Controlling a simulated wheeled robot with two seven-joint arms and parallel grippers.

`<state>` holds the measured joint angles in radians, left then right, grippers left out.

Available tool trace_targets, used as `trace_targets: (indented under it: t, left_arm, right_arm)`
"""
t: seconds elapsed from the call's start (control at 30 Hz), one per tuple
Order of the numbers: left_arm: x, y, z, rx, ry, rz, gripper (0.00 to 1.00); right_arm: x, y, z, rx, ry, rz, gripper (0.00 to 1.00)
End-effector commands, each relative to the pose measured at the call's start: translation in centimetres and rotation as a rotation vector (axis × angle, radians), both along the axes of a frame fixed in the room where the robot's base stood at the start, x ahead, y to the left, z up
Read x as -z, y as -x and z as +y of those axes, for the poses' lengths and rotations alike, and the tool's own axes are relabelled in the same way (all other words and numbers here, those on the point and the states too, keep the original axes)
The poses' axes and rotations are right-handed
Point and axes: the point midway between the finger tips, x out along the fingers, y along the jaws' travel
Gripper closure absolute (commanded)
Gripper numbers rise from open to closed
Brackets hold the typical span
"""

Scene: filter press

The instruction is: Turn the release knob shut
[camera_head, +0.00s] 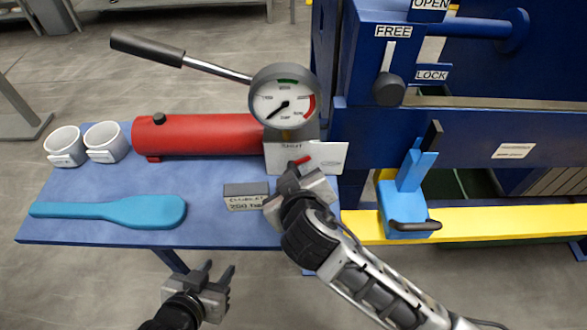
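The release knob (303,160) shows as a small red lever on the grey block below the gauge, with a label above it that seems to read SHUT. My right gripper (303,178) is right in front of the knob and hides its lower part. I cannot tell whether its fingers are closed or touch the knob. The red pump cylinder (205,134) lies on the blue table, joined to the block. The pressure gauge (284,97) has its needle pointing down-left. My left gripper (217,277) is open and empty in front of the table's near edge.
On the blue table (75,218) are two white cups (66,145), a teal paddle (115,211) and a small label block (245,196). The black-handled pump lever (148,47) reaches up-left. The blue press frame (460,135), yellow beam (510,221) and blue clamp (405,202) stand at right.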

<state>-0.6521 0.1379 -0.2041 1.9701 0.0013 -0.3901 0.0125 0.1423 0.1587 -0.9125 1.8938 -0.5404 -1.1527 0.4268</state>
Motion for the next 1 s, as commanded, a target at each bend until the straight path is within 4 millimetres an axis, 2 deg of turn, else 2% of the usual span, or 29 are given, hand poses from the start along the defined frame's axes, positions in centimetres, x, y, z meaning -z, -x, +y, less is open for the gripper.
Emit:
trace_targets:
  t: [0.57, 0.6, 0.67, 1.0]
  left_arm:
    - [-0.14, 0.15, 0.18, -0.003, -0.004, 0.007, 0.64]
    - [-0.14, 0.15, 0.18, -0.003, -0.004, 0.007, 0.64]
    - [-0.14, 0.14, 0.19, -0.003, -0.004, 0.006, 0.64]
    - [-0.41, 0.10, 0.21, -0.004, -0.004, 0.005, 0.64]
  right_arm:
    - [0.02, -0.16, -0.23, 0.006, 0.051, -0.002, 0.87]
    - [0.02, -0.16, -0.23, 0.005, 0.050, -0.003, 0.61]
    - [0.03, -0.15, -0.22, 0.005, 0.049, -0.003, 0.45]
    - [-0.28, 0.06, 0.00, 0.000, 0.045, -0.001, 0.44]
